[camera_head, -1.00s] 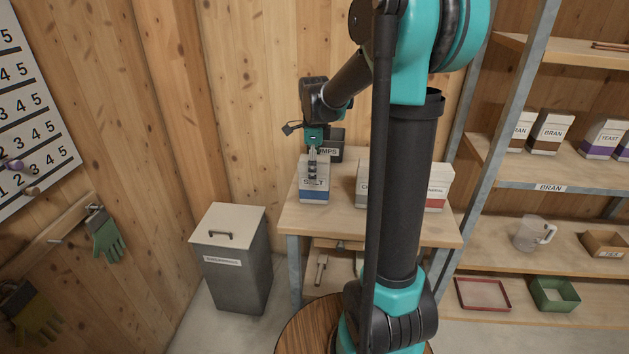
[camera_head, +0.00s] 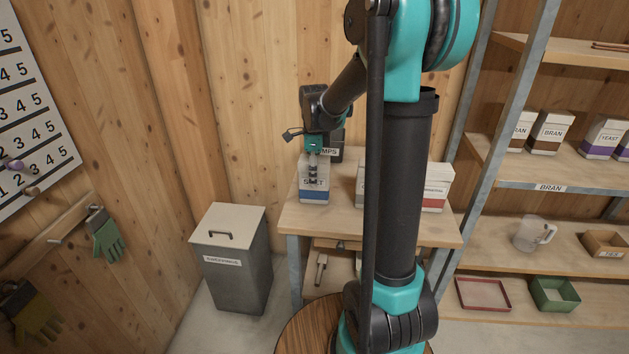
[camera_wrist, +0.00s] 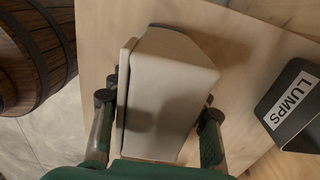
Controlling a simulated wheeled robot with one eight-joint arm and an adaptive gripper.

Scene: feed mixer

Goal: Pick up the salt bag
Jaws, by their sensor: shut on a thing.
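The salt bag (camera_head: 314,191) is a white block-shaped bag with a blue band and a partly covered label. It stands upright at the left end of the wooden table (camera_head: 338,222). My gripper (camera_head: 313,181) points down over it, its fingers in front of the label in the head view. In the wrist view the pale bag (camera_wrist: 168,88) lies between the two fingers of my gripper (camera_wrist: 158,108), which are shut on its sides. From these views I cannot tell any gap between bag and table.
A dark LUMPS container (camera_head: 335,151) stands just behind the bag; it also shows in the wrist view (camera_wrist: 295,105). White bags (camera_head: 437,186) stand to the right, partly behind my arm. A grey lidded bin (camera_head: 232,258) stands left of the table. A shelf rack (camera_head: 550,188) is at right.

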